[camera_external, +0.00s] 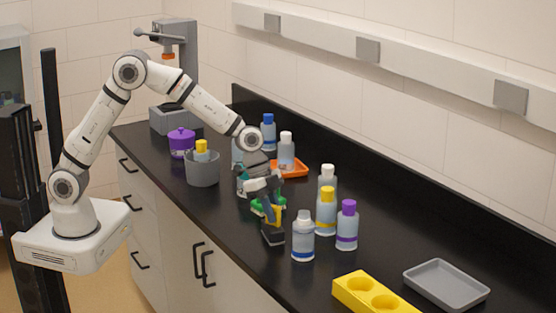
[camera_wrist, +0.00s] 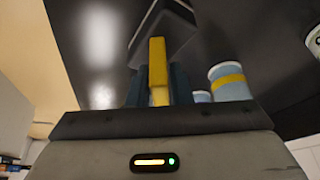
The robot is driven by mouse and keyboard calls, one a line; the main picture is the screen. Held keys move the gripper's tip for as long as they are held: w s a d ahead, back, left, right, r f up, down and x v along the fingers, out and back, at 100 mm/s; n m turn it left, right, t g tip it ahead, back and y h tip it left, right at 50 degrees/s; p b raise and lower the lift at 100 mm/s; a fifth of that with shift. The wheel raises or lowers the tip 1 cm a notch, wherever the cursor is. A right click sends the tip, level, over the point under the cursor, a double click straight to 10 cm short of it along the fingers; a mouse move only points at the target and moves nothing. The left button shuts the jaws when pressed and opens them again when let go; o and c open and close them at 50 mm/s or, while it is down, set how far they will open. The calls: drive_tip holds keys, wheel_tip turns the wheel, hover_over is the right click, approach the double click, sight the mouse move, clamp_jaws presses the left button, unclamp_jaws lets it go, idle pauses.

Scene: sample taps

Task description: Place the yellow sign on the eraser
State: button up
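The yellow sign (camera_wrist: 158,70) is a narrow upright piece between the two dark blue fingers of my gripper (camera_wrist: 160,88) in the wrist view. The fingers are shut on it. In the external view my gripper (camera_external: 268,206) points down over the counter, and the yellow sign (camera_external: 275,215) shows below it. The eraser (camera_external: 272,236) is a dark block with a grey part, just under the sign. It also shows beyond the sign's end in the wrist view (camera_wrist: 166,28). I cannot tell whether the sign touches the eraser.
A white-capped bottle (camera_external: 303,238) stands close right of the eraser. Yellow-capped (camera_external: 326,212) and purple-capped (camera_external: 347,228) bottles stand behind it. A grey cup (camera_external: 202,173) and orange tray (camera_external: 294,170) are farther back. A yellow holder (camera_external: 350,288) and grey tray (camera_external: 446,283) are at front right.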

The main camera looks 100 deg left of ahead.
drive_tip(key=o, duration=0.4)
drive_tip(key=shift+c, duration=0.2)
drive_tip(key=shift+r, duration=0.2)
drive_tip(key=b+v, duration=0.1)
drive_tip(key=v, duration=1.1)
drive_tip(key=s+d+r+n, duration=0.1)
drive_tip(key=s+d, duration=0.3)
drive_tip(key=s, duration=0.5)
drive_tip(key=s+d+r+n, duration=0.1)
drive_tip(key=s+d+r, duration=0.1)
drive_tip(key=s+d, duration=0.5)
drive_tip(key=s+f+n+g+y, duration=0.1)
drive_tip(key=s+f, duration=0.3)
drive_tip(key=s, duration=1.2)
drive_tip(key=shift+d+n+y, duration=0.2)
drive_tip(key=shift+n+y, duration=0.1)
drive_tip(key=shift+n, duration=0.5)
